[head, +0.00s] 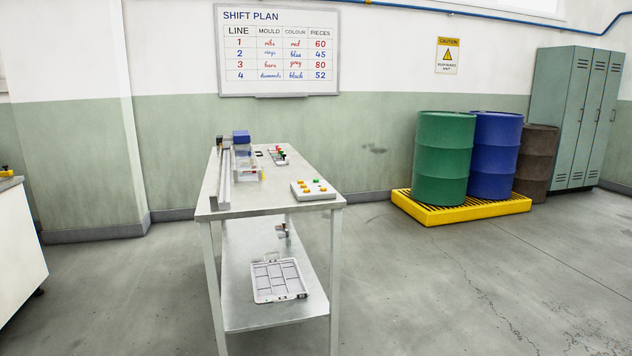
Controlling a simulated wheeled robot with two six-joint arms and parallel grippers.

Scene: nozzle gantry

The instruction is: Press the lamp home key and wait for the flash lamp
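A tall metal table (255,208) stands ahead, a little left of the picture's middle. I cannot tell which key is the lamp home key. A gantry with long grey rails (224,180) runs along the table's left side, with a blue block (241,137) at its far end. Beyond the panel is a small unit (278,155) with red and green parts. I cannot make out a flash lamp for sure. Neither of my grippers is in view.
The lower shelf (244,310) holds a grey compartment tray (277,280). A white counter (18,235) stands at the left edge. Green (444,160) and blue (495,155) drums stand on a yellow pallet (462,212) at the right. The floor right of the table is clear.

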